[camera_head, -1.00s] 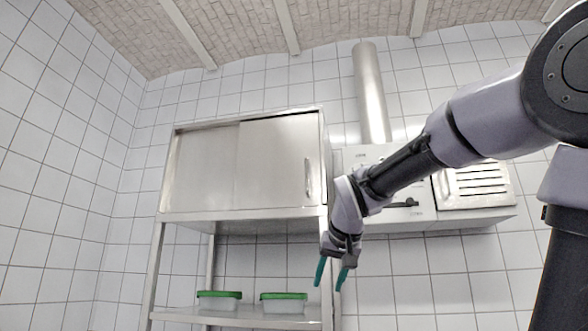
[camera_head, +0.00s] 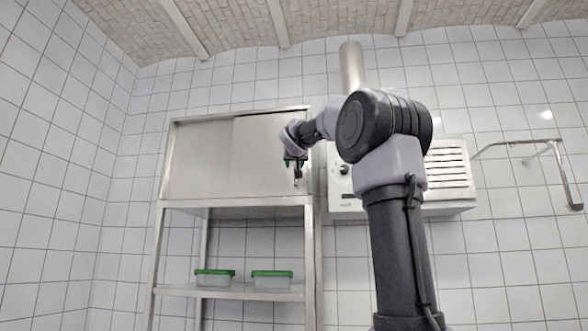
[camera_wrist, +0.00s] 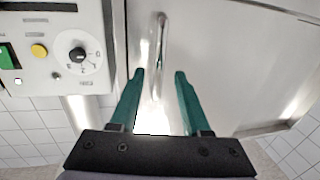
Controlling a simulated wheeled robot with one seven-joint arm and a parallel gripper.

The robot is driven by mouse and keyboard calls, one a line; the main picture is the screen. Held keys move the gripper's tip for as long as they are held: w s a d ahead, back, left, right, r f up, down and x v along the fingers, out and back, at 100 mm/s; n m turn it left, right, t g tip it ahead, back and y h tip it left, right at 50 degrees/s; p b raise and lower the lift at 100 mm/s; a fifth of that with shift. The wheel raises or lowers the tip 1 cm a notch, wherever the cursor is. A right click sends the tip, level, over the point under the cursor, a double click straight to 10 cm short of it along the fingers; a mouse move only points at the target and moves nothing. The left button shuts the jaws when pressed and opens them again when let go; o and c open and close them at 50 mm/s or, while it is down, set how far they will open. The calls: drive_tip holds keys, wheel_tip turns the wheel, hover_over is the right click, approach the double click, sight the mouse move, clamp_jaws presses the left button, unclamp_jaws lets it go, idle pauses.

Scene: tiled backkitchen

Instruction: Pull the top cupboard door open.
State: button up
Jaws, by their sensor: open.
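The top cupboard (camera_head: 200,160) is a steel cabinet with two flat door panels, and both look shut. The right door (camera_head: 262,150) has an upright bar handle near its right edge. In the wrist view the handle (camera_wrist: 160,45) stands ahead of the fingertips, between their lines, against the door panel (camera_wrist: 230,70). My gripper (camera_head: 295,163) is in front of the right door at the handle, which it partly covers in the head view. It also shows in the wrist view (camera_wrist: 159,74), with its two green fingers apart and nothing gripped.
A control panel (camera_wrist: 60,45) with a knob and buttons is close on the left in the wrist view. An open shelf (camera_head: 230,291) below the cupboard holds two green-lidded boxes (camera_head: 215,278). A wall rail (camera_head: 530,143) is at far right.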

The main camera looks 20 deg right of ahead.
sight(294, 167)
drive_tip(key=shift+x, duration=2.1)
clamp_jaws()
